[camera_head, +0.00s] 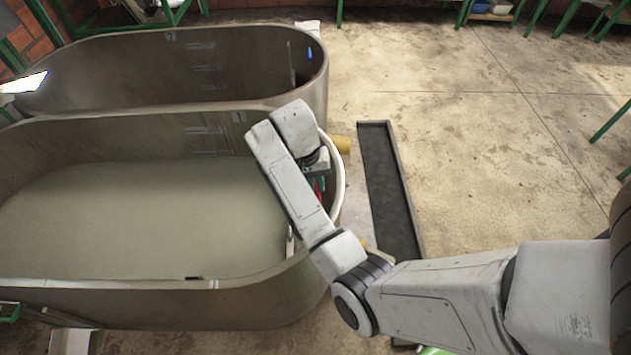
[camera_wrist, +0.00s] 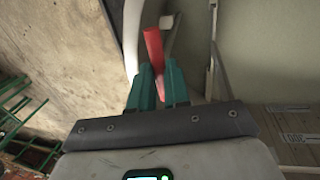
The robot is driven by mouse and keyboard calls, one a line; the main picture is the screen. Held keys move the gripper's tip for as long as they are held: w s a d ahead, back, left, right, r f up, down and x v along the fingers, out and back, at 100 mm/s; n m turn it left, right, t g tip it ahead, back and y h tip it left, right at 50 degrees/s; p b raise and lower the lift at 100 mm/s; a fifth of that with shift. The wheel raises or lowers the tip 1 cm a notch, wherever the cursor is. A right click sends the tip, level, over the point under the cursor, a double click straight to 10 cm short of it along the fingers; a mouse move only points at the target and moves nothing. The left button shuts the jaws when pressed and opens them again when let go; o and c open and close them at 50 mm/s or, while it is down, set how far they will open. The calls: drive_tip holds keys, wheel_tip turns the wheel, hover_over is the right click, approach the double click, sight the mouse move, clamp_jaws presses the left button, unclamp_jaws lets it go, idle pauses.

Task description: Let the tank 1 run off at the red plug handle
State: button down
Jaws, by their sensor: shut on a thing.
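The red plug handle (camera_wrist: 153,45) stands up between the teal fingers of my gripper (camera_wrist: 160,78) in the wrist view. The gripper is shut on it. In the head view my gripper (camera_head: 318,183) reaches over the right end of the nearer tank (camera_head: 230,290), and only a sliver of red shows by the fingers. My arm hides most of the handle there. The nearer tank holds a wide sheet of murky grey-green liquid (camera_head: 140,220). The farther tank (camera_head: 180,65) stands behind it. The plug's lower end is hidden.
A yellow pipe end (camera_head: 341,144) sticks out at the nearer tank's right end. A long dark floor channel (camera_head: 385,185) runs just right of it. The concrete floor (camera_head: 480,130) farther right is clear. Green metal frames stand along the back and right edge.

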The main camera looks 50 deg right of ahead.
drive_tip(key=c, duration=1.1)
unclamp_jaws()
wheel_tip(320, 180, up, 10)
drive_tip(key=w+a+p, duration=0.1)
drive_tip(key=p, duration=0.5)
drive_tip(key=shift+w+a+r, duration=0.2)
drive_tip(key=shift+w+r, duration=0.05)
drive_tip(key=shift+w, duration=0.1)
drive_tip(key=s+a+f+n+t, duration=0.1)
drive_tip(key=s+a+f+n, duration=0.1)
drive_tip(key=s, duration=0.5)
drive_tip(key=s+a+f+n+t, duration=0.1)
drive_tip(key=s+a+f+n, duration=0.1)
drive_tip(key=s+a+n, duration=0.2)
drive_tip(key=s+a+f+n+y+b, duration=0.1)
drive_tip(key=s+a+f+n, duration=0.2)
drive_tip(key=s, duration=0.7)
drive_tip(key=shift+s+a+n+t, duration=0.3)
drive_tip(key=shift+s+a+t, duration=0.1)
drive_tip(key=shift+a, duration=0.7)
